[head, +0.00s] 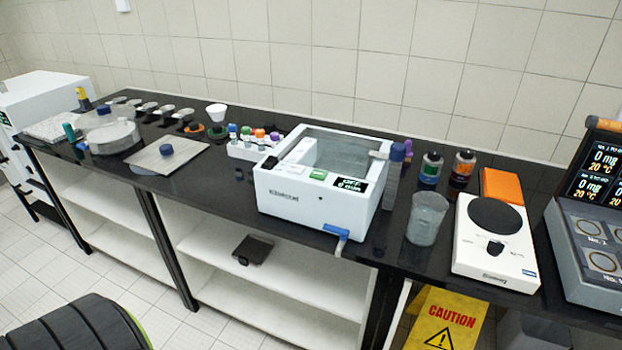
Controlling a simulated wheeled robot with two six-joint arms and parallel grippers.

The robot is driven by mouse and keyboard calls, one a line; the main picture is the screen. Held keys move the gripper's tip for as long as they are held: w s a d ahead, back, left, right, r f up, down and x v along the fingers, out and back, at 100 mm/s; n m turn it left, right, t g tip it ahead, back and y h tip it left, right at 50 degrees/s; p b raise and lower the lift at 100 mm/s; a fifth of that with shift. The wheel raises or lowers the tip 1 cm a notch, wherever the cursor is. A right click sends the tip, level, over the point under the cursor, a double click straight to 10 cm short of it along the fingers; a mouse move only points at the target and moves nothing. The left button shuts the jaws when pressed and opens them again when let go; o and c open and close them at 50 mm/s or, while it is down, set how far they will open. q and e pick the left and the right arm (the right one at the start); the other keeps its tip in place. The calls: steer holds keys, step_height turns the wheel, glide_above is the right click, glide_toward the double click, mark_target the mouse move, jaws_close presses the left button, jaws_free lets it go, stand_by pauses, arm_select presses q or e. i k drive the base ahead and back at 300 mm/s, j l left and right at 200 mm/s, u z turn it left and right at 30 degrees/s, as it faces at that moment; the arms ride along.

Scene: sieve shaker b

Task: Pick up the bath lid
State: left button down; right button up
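The bath lid (151,160) appears to be the flat grey square plate with a blue knob (166,149) on top. It lies flat on the black bench, left of the white water bath (305,203). The bath stands uncovered with its basin (336,150) showing, and a lit display is on its front. Neither of my grippers is in view.
A rack of coloured-cap bottles (250,148) sits between lid and bath. A beaker (427,218) and a hotplate (494,243) stand to the right. A blue-handled tap (336,232) juts past the bench's front edge.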

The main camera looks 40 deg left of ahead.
mark_target(167, 154)
steer(key=u, duration=2.1)
